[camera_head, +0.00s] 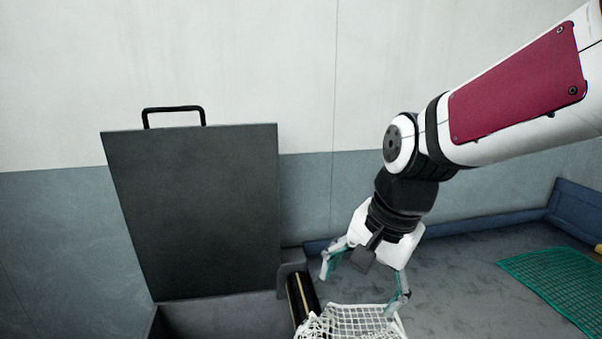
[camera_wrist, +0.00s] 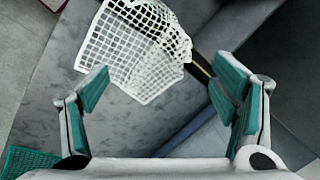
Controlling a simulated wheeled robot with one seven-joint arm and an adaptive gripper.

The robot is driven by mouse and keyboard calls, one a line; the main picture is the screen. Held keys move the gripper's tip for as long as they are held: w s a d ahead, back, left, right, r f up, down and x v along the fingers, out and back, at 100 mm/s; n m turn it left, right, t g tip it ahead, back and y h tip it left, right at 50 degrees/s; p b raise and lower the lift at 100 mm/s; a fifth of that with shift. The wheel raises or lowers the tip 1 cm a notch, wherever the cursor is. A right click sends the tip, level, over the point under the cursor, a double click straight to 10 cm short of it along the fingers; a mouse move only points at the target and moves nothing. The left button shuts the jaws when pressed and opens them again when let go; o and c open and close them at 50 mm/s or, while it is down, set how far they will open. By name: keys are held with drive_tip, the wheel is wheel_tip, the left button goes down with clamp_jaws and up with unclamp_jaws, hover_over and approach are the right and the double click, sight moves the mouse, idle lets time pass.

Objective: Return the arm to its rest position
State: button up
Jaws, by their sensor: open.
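My gripper (camera_head: 365,282) hangs at the end of my bent arm, over the grey floor and in front of the wall. Its teal-padded fingers are wide apart in the wrist view (camera_wrist: 165,100), with nothing held between them. A white net (camera_head: 360,320) lies below the gripper at the bottom edge of the head view. In the wrist view the white net (camera_wrist: 137,48) lies past the fingertips, bunched on its right side. Its lower part is cut off in the head view.
A dark box (camera_head: 215,318) stands at left with its lid (camera_head: 200,210) raised and a black handle (camera_head: 173,110) on top. A black roller-like bar (camera_head: 302,298) is beside it. A green net (camera_head: 555,285) lies at right near a blue edge (camera_head: 578,207). Floor between is clear.

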drive_tip(key=s+d+r+n+t+h, duration=0.1)
drive_tip(key=s+d+r+n, duration=0.1)
drive_tip(key=s+d, duration=0.3)
drive_tip(key=s+d+r+n+t+h, duration=0.1)
drive_tip(key=s+d+r+n+t, duration=0.1)
drive_tip(key=s+d+n, duration=0.3)
drive_tip(key=s, duration=0.3)
drive_tip(key=shift+s+r, duration=0.35)
drive_tip(key=shift+s, duration=0.05)
